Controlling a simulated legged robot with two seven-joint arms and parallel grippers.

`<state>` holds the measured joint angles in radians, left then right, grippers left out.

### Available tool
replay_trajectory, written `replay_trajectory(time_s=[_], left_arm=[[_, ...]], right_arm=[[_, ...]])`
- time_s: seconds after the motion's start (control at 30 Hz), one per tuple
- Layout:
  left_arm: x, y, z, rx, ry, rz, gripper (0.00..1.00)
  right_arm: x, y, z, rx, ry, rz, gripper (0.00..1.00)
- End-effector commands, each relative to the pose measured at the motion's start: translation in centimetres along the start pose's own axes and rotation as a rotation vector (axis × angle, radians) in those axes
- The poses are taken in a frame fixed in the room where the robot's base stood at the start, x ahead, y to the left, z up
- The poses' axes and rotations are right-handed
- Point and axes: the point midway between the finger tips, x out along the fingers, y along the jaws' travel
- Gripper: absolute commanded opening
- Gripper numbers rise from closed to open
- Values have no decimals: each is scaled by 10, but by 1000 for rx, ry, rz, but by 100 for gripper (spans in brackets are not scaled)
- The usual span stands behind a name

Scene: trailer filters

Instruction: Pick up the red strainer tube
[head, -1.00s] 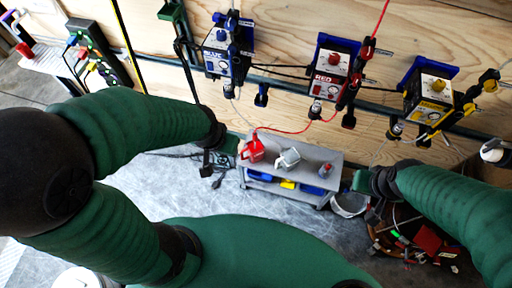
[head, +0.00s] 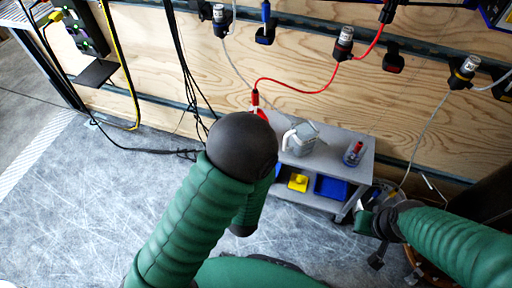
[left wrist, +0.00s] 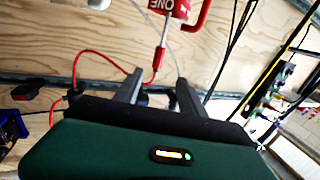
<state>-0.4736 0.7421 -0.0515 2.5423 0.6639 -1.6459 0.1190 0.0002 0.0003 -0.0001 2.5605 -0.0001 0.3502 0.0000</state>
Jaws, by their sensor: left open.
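The red strainer tube (head: 255,98) shows in the head view as a red piece at the end of a thin red hose, just above my left arm. The red container below it is mostly hidden by that arm. In the left wrist view the strainer tube (left wrist: 154,67) is between and beyond the fingertips of my open, empty left gripper (left wrist: 160,86), with the red container (left wrist: 162,8) at the top edge. My left gripper is hidden behind my arm in the head view. My right gripper (head: 371,222) is right of the cart, its jaw state unclear.
The grey cart (head: 355,135) holds a grey jug (head: 302,138) and a clear jar with a red part (head: 354,152). Blue bins (head: 331,187) and a yellow item (head: 298,182) sit on its lower shelf. Open floor lies at the left. Hoses and cables hang along the plywood wall.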

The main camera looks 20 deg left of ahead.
Motion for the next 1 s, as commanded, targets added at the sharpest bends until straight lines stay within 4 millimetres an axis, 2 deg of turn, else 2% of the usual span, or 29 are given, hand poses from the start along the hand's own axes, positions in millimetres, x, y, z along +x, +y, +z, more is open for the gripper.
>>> replay_trajectory(time_s=[0.07,0.17,0.4,0.5,0.67,0.8,0.9,1.0], left_arm=[[4,0,1,2,18,-1,47],[22,0,-2,0,23,-4,47],[85,1,-2,2,22,-3,47],[104,2,-3,2,20,-1,47],[121,2,-3,3,19,0,47],[146,5,-1,2,21,0,47],[162,5,-3,4,19,0,47],[168,5,-6,5,18,0,47]], right_arm=[[4,0,0,0,1,0,0],[6,0,1,0,2,0,0],[20,0,4,0,1,0,0],[24,0,5,0,1,0,0],[30,0,7,0,1,0,0],[47,0,11,0,1,0,0],[50,0,12,0,1,0,0],[50,0,12,0,1,0,0]])
